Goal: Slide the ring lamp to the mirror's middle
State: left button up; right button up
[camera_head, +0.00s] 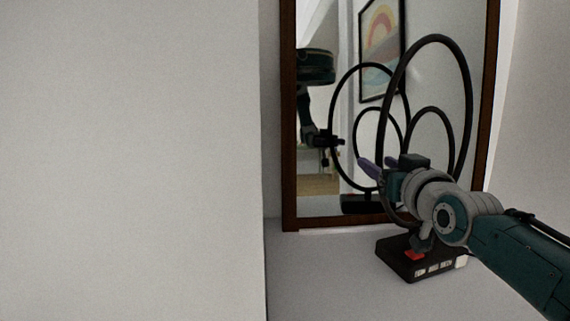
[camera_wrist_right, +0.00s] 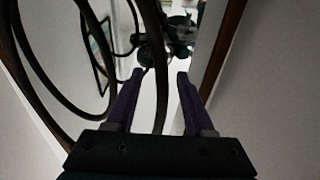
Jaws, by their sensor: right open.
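The ring lamp has a black base (camera_head: 393,257) with a red button and pale buttons, and a large black ring (camera_head: 470,110) around a smaller one. It stands on the pale surface in front of the right part of the wood-framed mirror (camera_head: 289,120), which reflects it. My right gripper (camera_head: 377,165), with purple fingers, is at the ring's left side. In the right wrist view its jaws (camera_wrist_right: 160,74) are open, and a black bar of the lamp (camera_wrist_right: 161,100) passes between them, apart from both fingers. My arm hides part of the lamp. My left gripper is not directly in view.
A pale wall or panel (camera_head: 130,160) fills the left of the head view. The surface (camera_head: 325,275) left of the lamp base is bare. A white wall (camera_head: 540,110) stands at the right. The mirror also reflects a framed picture and part of my own body.

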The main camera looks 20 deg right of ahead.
grip_shut()
dwell(0.4)
dwell(1.0)
